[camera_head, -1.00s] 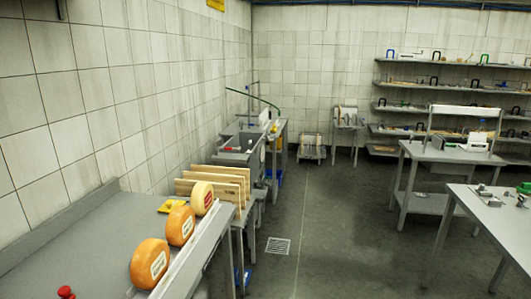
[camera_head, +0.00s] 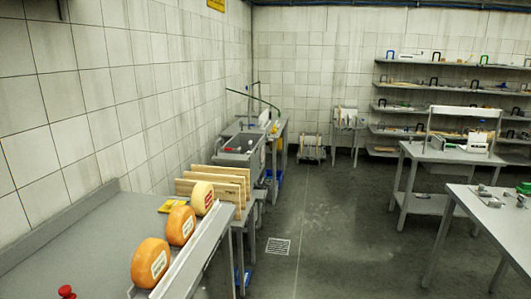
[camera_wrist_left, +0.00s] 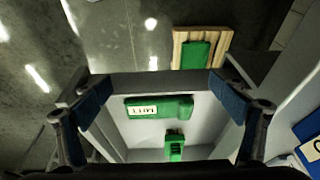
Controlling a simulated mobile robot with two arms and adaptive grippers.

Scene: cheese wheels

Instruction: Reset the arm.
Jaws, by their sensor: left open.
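My left gripper (camera_wrist_left: 158,100) shows only in the left wrist view. Its two blue-padded fingers are spread wide apart, with nothing held between them. Behind the fingers is a grey, open-topped container (camera_wrist_left: 120,80) with a green labelled item (camera_wrist_left: 158,107) and a smaller green item (camera_wrist_left: 175,145). Neither arm shows in the head view, and my right gripper is in no view. Three cheese wheels stand on edge in a row on the left counter: an orange front one (camera_head: 151,262), an orange middle one (camera_head: 181,225) and a paler one with a red label (camera_head: 203,198).
The grey counter (camera_head: 95,235) runs along the left wall, with wooden boards (camera_head: 222,183) upright beyond the cheeses. A sink (camera_head: 240,150) lies farther back. Tables (camera_head: 450,153) and shelves (camera_head: 440,90) stand right. The middle floor (camera_head: 330,220) is clear.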

